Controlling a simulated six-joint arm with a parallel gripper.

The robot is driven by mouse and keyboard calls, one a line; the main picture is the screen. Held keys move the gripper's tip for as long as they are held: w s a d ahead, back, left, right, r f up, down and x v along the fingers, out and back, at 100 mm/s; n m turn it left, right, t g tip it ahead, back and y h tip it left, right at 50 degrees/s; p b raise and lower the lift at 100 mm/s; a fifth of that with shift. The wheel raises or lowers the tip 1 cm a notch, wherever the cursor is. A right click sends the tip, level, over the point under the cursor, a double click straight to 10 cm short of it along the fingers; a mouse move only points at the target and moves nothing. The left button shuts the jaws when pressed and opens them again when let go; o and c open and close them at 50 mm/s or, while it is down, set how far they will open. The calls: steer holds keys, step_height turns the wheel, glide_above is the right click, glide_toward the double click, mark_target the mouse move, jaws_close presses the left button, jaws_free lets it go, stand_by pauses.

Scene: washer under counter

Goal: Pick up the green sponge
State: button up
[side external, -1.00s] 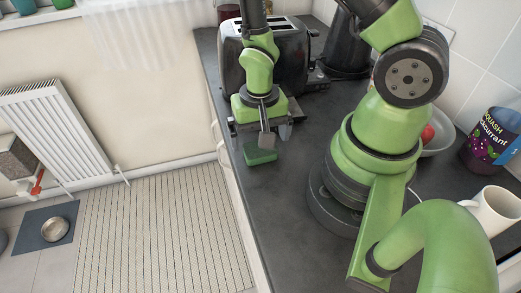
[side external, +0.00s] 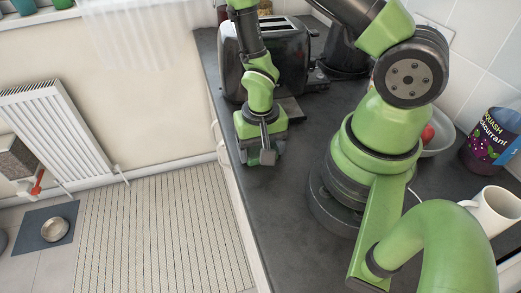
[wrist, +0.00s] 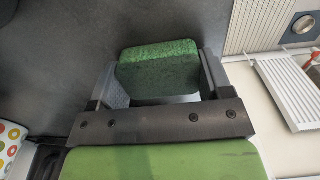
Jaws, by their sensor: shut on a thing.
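The green sponge (wrist: 158,75) shows in the wrist view between the two dark fingers of my gripper (wrist: 160,85). The fingers press on its left and right sides, and my gripper is shut on it. In the side view my gripper (side external: 264,152) is low over the dark counter near its left edge. The sponge is largely hidden there behind the gripper. I cannot tell whether it still touches the counter.
A dark toaster (side external: 278,62) stands on the counter (side external: 290,222) behind my gripper. A white mug (side external: 494,212), a squash bottle (side external: 486,142) and a bowl (side external: 441,135) are at the right. The counter's left edge drops to the floor.

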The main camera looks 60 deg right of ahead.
steer(key=shift+r, duration=5.05)
